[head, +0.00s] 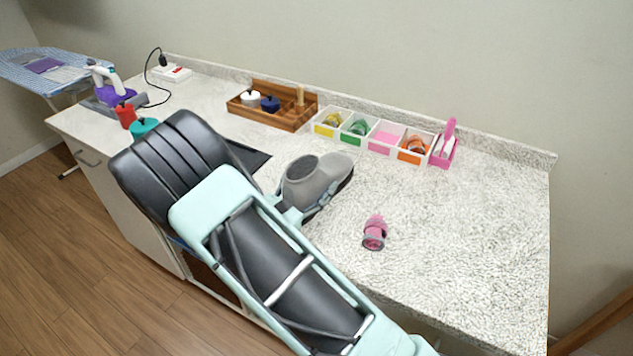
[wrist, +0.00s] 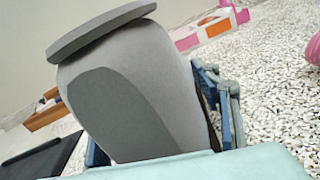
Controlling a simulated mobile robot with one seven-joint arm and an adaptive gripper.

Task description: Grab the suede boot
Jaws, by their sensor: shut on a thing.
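The suede boot (head: 334,170) is grey with a dark sole and a dark grey elastic side panel. It is at the middle of the speckled countertop in the head view, beyond my arm. My gripper (head: 292,212) is shut on the boot, at its near side; my arm hides part of the gripper. In the wrist view the boot (wrist: 150,90) fills the middle, tilted, with blue finger linkages on both sides of it. I cannot tell whether the boot touches the counter.
A pink roll-like object (head: 374,232) lies on the speckled countertop (head: 450,220), right of the boot. Behind stand a wooden tray (head: 290,121), white bins with coloured items (head: 385,138) and a pink holder (head: 446,150). A dark flat mat (head: 248,155) lies left of the boot. The right side of the counter is clear.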

